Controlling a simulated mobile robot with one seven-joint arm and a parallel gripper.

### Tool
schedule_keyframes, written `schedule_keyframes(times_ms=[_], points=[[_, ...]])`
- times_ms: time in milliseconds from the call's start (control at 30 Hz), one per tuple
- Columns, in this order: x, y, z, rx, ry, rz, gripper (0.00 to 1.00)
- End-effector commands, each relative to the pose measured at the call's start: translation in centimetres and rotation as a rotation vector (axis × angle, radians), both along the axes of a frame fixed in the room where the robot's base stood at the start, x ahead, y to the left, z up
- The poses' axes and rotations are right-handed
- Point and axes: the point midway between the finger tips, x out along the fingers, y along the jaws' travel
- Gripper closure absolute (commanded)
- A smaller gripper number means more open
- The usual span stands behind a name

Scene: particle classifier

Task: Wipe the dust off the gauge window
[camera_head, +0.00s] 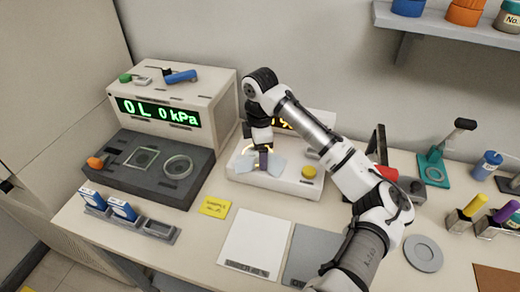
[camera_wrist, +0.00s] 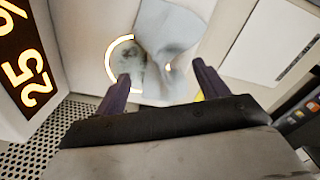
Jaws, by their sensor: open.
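The gauge window is ringed by a glowing band (camera_wrist: 110,58) on a white device (camera_head: 240,168). A pale blue-grey cloth (camera_wrist: 172,32) lies over the right part of the ring and beyond it. Mottled grey patches show inside the ring; I cannot tell how much is dust and how much is cloth. In the head view, the cloth (camera_head: 275,168) spreads on both sides beneath my gripper (camera_head: 262,163). In the wrist view, my gripper (camera_wrist: 162,88) is open, its two dark purple fingers apart on either side of the cloth's lower part. I cannot tell whether they touch it.
A kPa display unit (camera_head: 200,90) and dark tray (camera_head: 140,182) stand left. A yellow button (camera_head: 309,171) is right of the cloth. A white sheet (camera_head: 256,238) and grey mat (camera_head: 308,250) lie in front. A teal stand (camera_head: 432,168) stands right, under a wall shelf (camera_head: 450,22).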

Motion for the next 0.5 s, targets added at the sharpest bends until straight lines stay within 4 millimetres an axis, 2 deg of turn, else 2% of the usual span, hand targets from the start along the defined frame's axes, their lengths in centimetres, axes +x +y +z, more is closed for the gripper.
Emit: schedule_keyframes(times_ms=[500], points=[[0.0, 0.0, -2.4, 0.001, 0.001, 0.000, 0.27]])
